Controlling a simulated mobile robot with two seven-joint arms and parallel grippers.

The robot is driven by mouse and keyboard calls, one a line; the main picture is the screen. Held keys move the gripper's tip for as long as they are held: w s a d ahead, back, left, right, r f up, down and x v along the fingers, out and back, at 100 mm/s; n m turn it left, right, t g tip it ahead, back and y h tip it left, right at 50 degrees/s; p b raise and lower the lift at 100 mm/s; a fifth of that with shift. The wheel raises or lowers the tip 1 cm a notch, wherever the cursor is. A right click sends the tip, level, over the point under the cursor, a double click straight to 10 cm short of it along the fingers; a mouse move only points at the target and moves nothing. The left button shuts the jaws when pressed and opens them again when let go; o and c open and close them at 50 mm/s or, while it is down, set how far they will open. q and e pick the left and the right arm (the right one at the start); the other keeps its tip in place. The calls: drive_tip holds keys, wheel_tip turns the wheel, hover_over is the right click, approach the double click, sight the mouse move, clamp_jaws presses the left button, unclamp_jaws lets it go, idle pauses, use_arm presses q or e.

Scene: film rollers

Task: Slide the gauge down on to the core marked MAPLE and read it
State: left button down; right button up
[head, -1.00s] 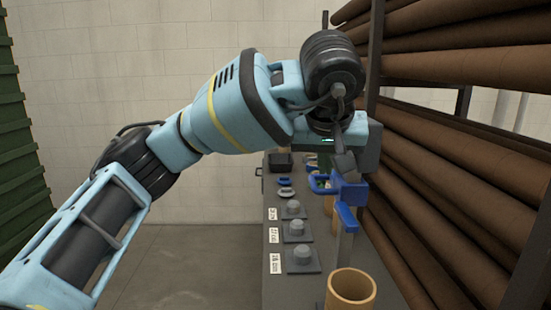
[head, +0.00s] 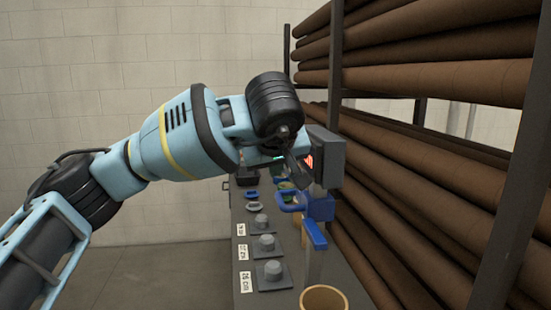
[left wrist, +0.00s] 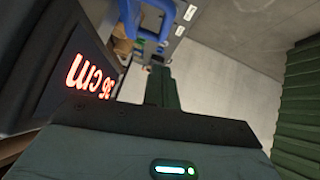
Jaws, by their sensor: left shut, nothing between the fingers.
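The gauge has a grey box (head: 327,158) with a red lit display, blue jaw parts (head: 318,206) and a grey upright. It stands above the dark bench, behind the nearest tan core (head: 324,291). In the left wrist view the display (left wrist: 92,75) shows slanted red characters that look like 36 cm. My left gripper (head: 298,174) is shut and empty, close to the left of the gauge box; I cannot tell whether they touch. Another tan core behind the gauge is mostly hidden. No MAPLE label is readable. My right gripper is not in view.
Several grey knobs on square plates, such as the nearest one (head: 273,271), stand along the bench's left side beside white labels (head: 246,282). Racked brown rolls (head: 420,190) and dark posts crowd the right. The floor (head: 165,278) left of the bench is clear.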

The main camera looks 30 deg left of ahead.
sight(279, 196)
use_arm(q)
drive_tip(key=shift+w+a+f, duration=0.1)
drive_tip(key=shift+w+f, duration=0.25)
drive_tip(key=shift+f, duration=0.6)
drive_tip(key=shift+w+f, duration=0.35)
drive_tip(key=shift+f, duration=0.65)
drive_tip(key=shift+w+a+f, duration=0.1)
drive_tip(key=shift+w+f, duration=0.25)
drive_tip(key=shift+f, duration=0.6)
